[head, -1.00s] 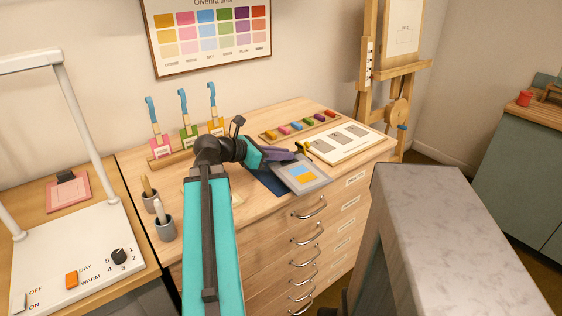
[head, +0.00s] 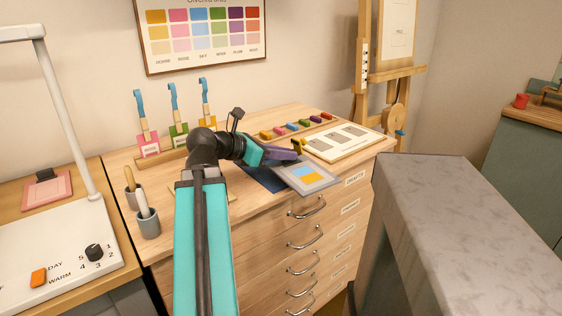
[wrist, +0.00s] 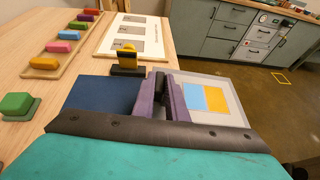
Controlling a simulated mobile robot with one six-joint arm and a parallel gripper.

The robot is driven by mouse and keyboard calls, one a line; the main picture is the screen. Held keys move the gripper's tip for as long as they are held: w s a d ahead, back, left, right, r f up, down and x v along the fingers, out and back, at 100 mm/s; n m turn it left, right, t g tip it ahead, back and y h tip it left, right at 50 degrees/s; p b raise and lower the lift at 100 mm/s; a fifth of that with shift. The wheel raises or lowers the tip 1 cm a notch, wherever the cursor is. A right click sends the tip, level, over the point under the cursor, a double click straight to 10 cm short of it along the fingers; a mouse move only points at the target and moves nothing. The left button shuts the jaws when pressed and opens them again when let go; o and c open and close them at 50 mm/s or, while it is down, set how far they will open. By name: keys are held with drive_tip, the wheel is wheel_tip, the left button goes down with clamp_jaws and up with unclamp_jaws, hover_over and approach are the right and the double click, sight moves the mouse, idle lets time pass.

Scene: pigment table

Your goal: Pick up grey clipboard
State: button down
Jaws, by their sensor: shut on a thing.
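The grey clipboard (head: 326,182) carries a sheet with a blue and a yellow patch. It lies at the front edge of the wooden drawer cabinet's top, partly over a dark blue mat (head: 262,178). My gripper (head: 297,148) has its purple fingers shut on the clipboard's left side. In the wrist view the fingers of my gripper (wrist: 164,98) cover that edge of the clipboard (wrist: 236,86), and the mat (wrist: 92,98) lies to their left. I cannot tell whether the clipboard is clear of the top.
A black and yellow piece (wrist: 127,60) stands just beyond the fingers. A white board with grey patches (head: 343,142) and a tray of coloured blocks (head: 292,128) lie behind. A pale stone-topped block (head: 430,195) stands at right. Pots (head: 149,224) stand at left.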

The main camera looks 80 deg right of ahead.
sight(294, 169)
drive_tip(key=shift+s+a+f+b, duration=0.3)
drive_tip(key=shift+s+a+b, duration=0.35)
drive_tip(key=shift+a+b, duration=0.15)
drive_tip(key=s+a+b, duration=0.1)
drive_tip(key=b, duration=0.3)
drive_tip(key=shift+s+a+r, duration=0.15)
drive_tip(key=shift+s+a, duration=0.15)
drive_tip(key=shift+s+a+r+b, duration=0.1)
drive_tip(key=shift+s+a+b, duration=0.05)
drive_tip(key=shift+b, duration=0.2)
